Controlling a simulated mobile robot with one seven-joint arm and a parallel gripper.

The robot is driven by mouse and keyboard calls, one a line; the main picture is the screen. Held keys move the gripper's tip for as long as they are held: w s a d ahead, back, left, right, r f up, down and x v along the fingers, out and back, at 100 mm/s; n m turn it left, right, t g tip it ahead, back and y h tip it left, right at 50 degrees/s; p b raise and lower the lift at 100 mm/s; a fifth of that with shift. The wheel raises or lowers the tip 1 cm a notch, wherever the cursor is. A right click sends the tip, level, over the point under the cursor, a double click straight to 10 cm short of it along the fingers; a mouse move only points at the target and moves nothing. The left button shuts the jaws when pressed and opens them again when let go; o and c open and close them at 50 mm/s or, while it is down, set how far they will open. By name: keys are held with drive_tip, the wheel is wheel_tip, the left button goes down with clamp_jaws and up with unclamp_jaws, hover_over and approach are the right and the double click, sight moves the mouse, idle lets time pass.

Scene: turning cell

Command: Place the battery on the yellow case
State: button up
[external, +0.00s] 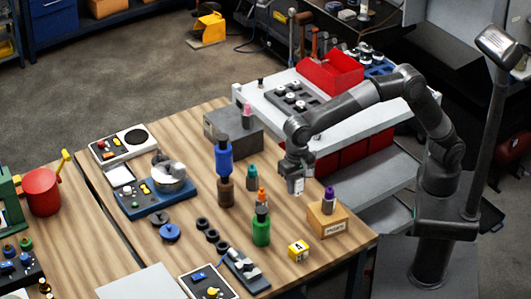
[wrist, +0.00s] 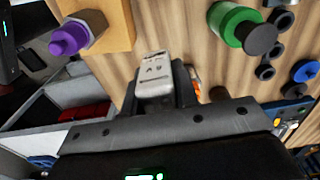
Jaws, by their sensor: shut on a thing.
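My gripper (external: 296,188) hangs above the wooden table, pointing down, left of and behind the small wooden block. It is shut on a small silver-grey block, which I take to be the battery; this shows in the wrist view (wrist: 155,75) with small dark marks on it. The yellow case (external: 298,250) is a small yellow box with a black-and-white label, sitting on the table near the front edge. It is apart from my gripper, nearer the camera. I cannot make out the yellow case in the wrist view.
A purple-capped bottle (external: 328,196) stands on a wooden block (external: 327,220) right of my gripper. A green bottle (external: 261,230) stands left of the case. Blue and brown bottles (external: 224,158) stand further left. A white cart (external: 360,150) is behind.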

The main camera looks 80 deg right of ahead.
hover_over(297, 245)
wheel_tip(297, 245, down, 7)
drive_tip(key=shift+r, duration=0.1)
drive_tip(key=shift+f, duration=2.05)
drive_tip(key=o, duration=1)
drive_tip(key=shift+f, duration=0.15)
wheel_tip(297, 245, up, 12)
drive_tip(key=shift+r, duration=0.2)
